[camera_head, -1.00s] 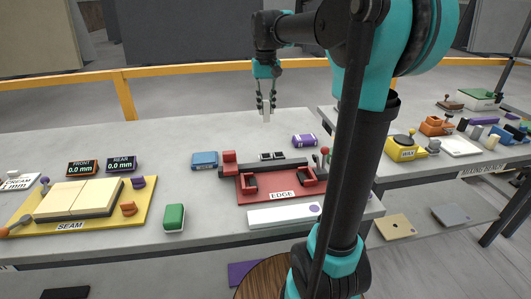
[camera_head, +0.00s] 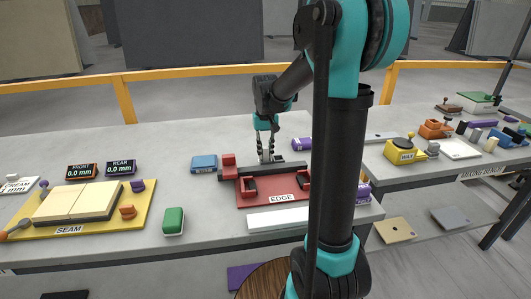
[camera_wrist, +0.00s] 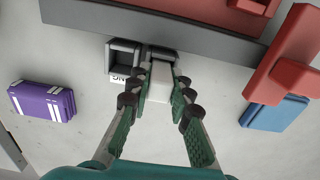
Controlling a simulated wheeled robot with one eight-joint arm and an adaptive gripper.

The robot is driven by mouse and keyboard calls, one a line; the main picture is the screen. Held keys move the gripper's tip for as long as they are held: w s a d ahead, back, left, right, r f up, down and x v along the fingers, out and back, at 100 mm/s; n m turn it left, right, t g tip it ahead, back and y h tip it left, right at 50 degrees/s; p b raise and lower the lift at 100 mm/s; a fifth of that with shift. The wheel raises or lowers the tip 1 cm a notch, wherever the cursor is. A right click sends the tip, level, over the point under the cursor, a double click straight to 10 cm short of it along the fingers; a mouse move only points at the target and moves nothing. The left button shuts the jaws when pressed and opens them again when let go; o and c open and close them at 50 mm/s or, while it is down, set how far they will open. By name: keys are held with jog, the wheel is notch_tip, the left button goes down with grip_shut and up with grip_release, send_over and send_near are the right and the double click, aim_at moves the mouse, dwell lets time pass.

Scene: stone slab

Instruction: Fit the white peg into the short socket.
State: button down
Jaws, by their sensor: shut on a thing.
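My gripper (camera_head: 265,153) is shut on the white peg (camera_wrist: 159,82), whose sides lie between the two fingers in the wrist view. Two small dark square sockets stand side by side behind the dark bar. The left socket (camera_wrist: 124,57) in the wrist view is open and empty, with a partly hidden label ending in "NG". The right socket (camera_wrist: 161,52) lies at the peg's far end and is partly covered by it; its label is hidden. I cannot tell whether the peg's end is above this socket or inside its mouth.
The red EDGE fixture (camera_head: 268,191) with its long dark bar (camera_head: 288,166) stands close in front. A blue box (camera_head: 204,162) and a purple box (camera_head: 300,144) lie on either side. Bare slab surrounds the sockets behind.

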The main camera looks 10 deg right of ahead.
aim_at(266, 148)
jog(key=shift+f, duration=0.2)
jog(key=c, duration=1.4)
grip_release()
jog(key=shift+f, duration=0.1)
jog(key=shift+o, duration=0.2)
notch_tip(266, 148, up, 12)
jog(key=shift+r, duration=0.2)
